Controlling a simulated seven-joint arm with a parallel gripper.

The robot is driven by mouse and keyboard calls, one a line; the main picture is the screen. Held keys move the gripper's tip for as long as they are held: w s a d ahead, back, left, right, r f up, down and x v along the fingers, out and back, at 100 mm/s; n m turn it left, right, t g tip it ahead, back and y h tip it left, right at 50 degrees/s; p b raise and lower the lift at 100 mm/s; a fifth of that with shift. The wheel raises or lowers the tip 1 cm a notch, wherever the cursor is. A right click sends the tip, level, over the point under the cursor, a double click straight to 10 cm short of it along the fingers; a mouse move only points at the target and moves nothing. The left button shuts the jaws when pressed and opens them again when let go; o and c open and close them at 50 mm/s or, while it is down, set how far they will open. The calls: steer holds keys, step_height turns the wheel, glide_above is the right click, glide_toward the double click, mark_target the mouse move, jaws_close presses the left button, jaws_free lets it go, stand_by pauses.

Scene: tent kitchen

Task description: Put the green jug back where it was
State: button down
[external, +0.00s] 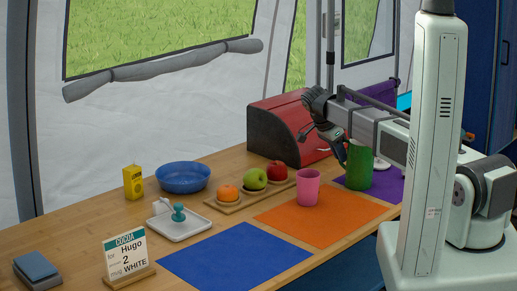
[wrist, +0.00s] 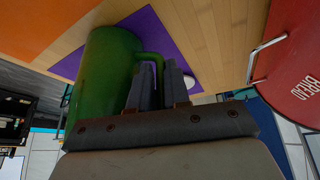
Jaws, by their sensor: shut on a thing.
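The green jug (external: 358,166) is upright at the purple mat (external: 388,188), at the right end of the table. I cannot tell whether its base touches the mat. My gripper (external: 341,153) is at the jug's left side, shut on its handle. In the wrist view the jug (wrist: 104,78) fills the left of the picture, with the purple mat (wrist: 150,28) behind it. The fingers of my gripper (wrist: 160,82) close about the handle (wrist: 151,57), whose lower part is hidden between them.
A pink mug (external: 308,188) stands on the orange mat (external: 345,222); the blue mat (external: 232,262) is empty. The red bread bin (external: 297,130) is close behind my gripper. A fruit board (external: 235,206), a blue bowl (external: 183,178) and a cocoa card (external: 126,252) are further left.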

steer(key=c, duration=1.1)
jaws_free()
steer(key=v, duration=1.2)
